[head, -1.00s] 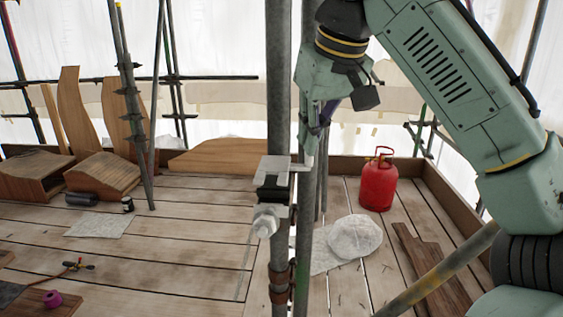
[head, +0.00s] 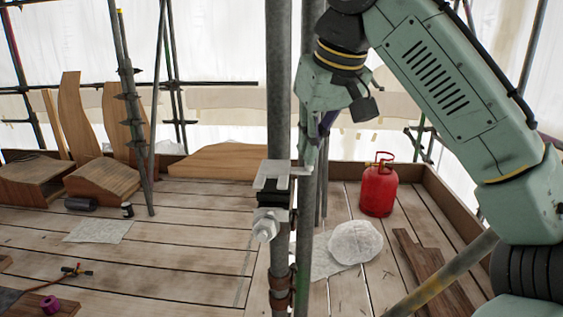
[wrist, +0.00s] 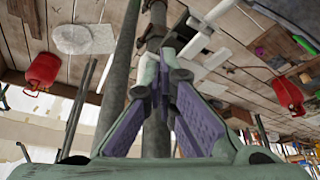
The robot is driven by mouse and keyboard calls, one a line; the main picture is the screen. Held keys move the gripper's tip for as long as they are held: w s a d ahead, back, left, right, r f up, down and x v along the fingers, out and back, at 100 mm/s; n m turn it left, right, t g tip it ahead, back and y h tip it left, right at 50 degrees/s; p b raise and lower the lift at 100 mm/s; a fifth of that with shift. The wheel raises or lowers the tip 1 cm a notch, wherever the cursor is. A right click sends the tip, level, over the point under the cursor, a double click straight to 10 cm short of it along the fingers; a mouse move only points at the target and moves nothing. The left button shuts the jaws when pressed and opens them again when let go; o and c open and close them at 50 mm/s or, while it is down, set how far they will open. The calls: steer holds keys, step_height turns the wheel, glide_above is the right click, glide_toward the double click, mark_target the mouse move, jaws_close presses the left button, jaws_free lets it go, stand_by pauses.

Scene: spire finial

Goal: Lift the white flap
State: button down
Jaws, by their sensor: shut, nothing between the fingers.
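A pale, whitish flap (head: 272,172) sits at the top of a dark clamp on the upright scaffold pole, with a narrow bar reaching right. A bolt and large pale nut (head: 265,226) sit below it. My gripper (head: 311,158) points down just right of the flap, its fingertips close to the bar's right end; I cannot tell if they touch. In the wrist view my gripper (wrist: 163,72) has its tips close together with nothing held between them. A long white piece (wrist: 205,25), likely the flap, reaches past the right fingertip. The pole partly hides my fingers in the head view.
Two upright poles (head: 280,90) stand tight beside my gripper. A red gas bottle (head: 378,188) and a white bundle (head: 355,242) are on the planks at right. A diagonal tube (head: 440,275) crosses the lower right. Open planking (head: 190,235) lies at left.

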steer(key=shift+f, duration=0.1)
stand_by(0.6)
steer(key=shift+f+b, duration=0.95)
steer(key=shift+f, duration=0.85)
steer(key=shift+w, duration=0.15)
